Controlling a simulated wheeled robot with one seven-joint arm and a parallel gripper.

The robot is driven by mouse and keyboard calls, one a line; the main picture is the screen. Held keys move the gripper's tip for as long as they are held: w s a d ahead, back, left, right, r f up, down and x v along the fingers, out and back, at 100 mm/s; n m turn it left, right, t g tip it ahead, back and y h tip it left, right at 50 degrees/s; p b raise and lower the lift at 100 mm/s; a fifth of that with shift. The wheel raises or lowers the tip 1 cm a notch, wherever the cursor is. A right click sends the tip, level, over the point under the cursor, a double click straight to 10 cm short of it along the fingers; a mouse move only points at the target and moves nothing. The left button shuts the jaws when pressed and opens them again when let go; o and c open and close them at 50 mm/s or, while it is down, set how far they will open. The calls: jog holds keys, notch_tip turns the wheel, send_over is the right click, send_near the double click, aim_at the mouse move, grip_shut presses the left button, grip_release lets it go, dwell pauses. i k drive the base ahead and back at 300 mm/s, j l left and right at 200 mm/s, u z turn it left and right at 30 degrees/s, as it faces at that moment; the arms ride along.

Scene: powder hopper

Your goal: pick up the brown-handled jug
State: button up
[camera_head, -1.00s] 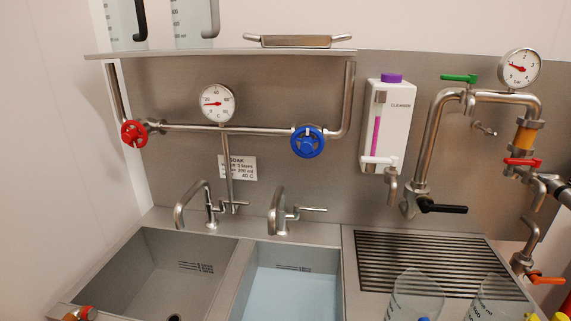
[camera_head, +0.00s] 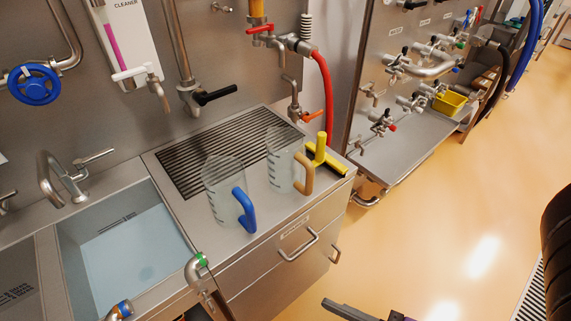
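The brown-handled jug (camera_head: 283,162) is clear, with dark marks on its side. It stands upright on the steel counter at the front edge of the slotted drain grid, its tan-brown handle (camera_head: 305,176) towards the lower right. A similar clear jug with a blue handle (camera_head: 245,210) stands to its left. A dark part that looks like my gripper (camera_head: 372,312) just enters at the bottom edge, well below the jugs and apart from them. Most of it is cut off, so its opening does not show.
A yellow squeegee-like tool (camera_head: 322,158) lies right of the brown-handled jug. A water-filled sink (camera_head: 130,245) is at left. A black-handled tap (camera_head: 215,96) and red hose (camera_head: 325,95) are behind. Open floor (camera_head: 430,210) lies at right.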

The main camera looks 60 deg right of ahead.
aim_at(286, 159)
jog(key=k+z, duration=0.2)
jog(key=z, duration=0.2)
jog(key=k+j+z, duration=0.1)
jog(key=z, duration=0.25)
jog(key=k+z, duration=0.25)
jog(key=z, duration=0.15)
